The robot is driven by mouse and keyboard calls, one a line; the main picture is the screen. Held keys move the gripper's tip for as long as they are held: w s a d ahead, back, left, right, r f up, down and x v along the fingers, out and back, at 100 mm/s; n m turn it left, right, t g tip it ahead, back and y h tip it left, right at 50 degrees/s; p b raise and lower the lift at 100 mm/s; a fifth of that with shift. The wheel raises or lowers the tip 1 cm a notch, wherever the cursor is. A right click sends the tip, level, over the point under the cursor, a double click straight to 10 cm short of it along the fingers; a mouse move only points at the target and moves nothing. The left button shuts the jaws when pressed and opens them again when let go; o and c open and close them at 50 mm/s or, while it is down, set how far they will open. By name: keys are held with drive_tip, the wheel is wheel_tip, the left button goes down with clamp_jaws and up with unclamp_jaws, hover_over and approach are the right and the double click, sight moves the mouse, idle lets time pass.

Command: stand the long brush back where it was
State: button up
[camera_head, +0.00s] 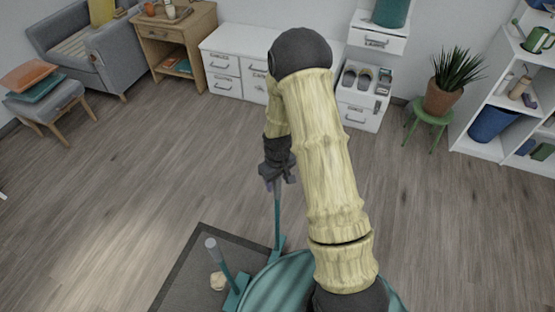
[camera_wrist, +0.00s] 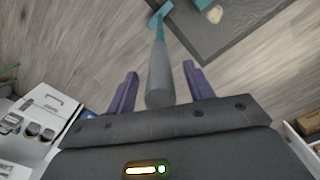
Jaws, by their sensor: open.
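The long brush (camera_head: 277,215) has a teal shaft, a grey grip end and a teal head at the edge of the dark mat. It stands about upright in the head view. My gripper (camera_head: 278,178) is around the upper part of its handle. In the wrist view my gripper (camera_wrist: 160,80) is open, with one purple finger on each side of the grey handle end of the brush (camera_wrist: 159,75). Gaps show between the handle and both fingers. My arm hides part of the area to the right of the brush.
A second teal long-handled tool (camera_head: 227,268) with a grey end stands left of the brush on the dark mat (camera_head: 185,268). A small beige lump (camera_head: 218,281) lies by it. A teal ribbed object (camera_head: 280,285) is in front. Open wood floor (camera_head: 130,150) lies to the left.

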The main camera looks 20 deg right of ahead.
wheel_tip(320, 180, up, 16)
drive_tip(key=p, duration=0.1)
idle(0.6)
drive_tip(key=s+r+m+t+p, duration=0.1)
drive_tip(key=s+r+m+t, duration=0.4)
drive_tip(key=s, duration=1)
wheel_tip(320, 180, up, 16)
drive_tip(key=g+p, duration=0.2)
drive_tip(key=p, duration=1)
drive_tip(key=shift+w+f+p, duration=0.15)
drive_tip(key=shift+w+p, duration=0.2)
drive_tip(key=shift+p, duration=0.05)
